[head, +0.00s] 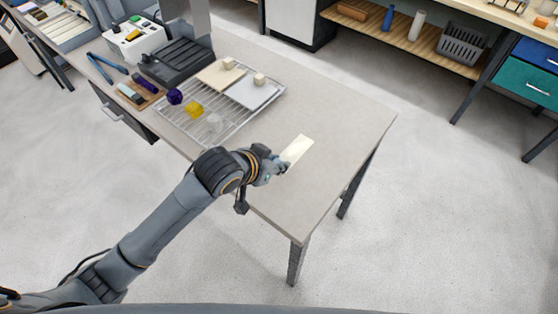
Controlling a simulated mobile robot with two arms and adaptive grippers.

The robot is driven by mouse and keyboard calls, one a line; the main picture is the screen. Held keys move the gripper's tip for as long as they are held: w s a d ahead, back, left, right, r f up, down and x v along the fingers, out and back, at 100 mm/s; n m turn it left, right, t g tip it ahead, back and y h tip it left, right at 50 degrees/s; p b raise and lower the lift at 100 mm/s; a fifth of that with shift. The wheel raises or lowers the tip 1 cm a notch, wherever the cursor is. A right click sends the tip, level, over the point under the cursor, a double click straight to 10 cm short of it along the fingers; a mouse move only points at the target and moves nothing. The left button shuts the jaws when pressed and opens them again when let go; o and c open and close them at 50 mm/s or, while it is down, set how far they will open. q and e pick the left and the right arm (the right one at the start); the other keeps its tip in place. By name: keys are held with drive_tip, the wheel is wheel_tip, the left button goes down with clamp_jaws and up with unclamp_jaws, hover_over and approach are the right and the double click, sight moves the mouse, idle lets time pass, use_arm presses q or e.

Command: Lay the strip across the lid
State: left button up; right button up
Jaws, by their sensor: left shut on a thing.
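A pale cream strip (299,149) shows in the head view near the right part of the table, beyond my left gripper. My left gripper (280,167) is shut on the near end of the strip. I cannot tell whether the strip touches the table. Two flat plates with small cream knobs or blocks, which look like lids, lie on the wire rack up and left of the gripper: a white one (246,97) and a beige one (214,78). I cannot tell which is the task's lid. My right gripper is not in view.
The wire rack (183,137) also holds a dark purple piece (175,96), a yellow piece (194,109) and a clear piece (214,122). A dark ridged device (178,63) stands behind it. The table (345,115) is clear toward its right corner.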

use_arm(q)
drive_tip(key=w+f, duration=0.5)
drive_tip(key=f, duration=0.1)
drive_tip(key=shift+w+p, duration=0.3)
wheel_tip(320, 180, down, 3)
drive_tip(key=shift+w+r+p, duration=0.1)
drive_tip(key=shift+w+p, duration=0.05)
drive_tip(key=shift+p, duration=0.4)
drive_tip(key=shift+f, duration=0.3)
drive_tip(key=shift+f, duration=0.2)
drive_tip(key=o, duration=0.8)
drive_tip(key=shift+o, duration=0.2)
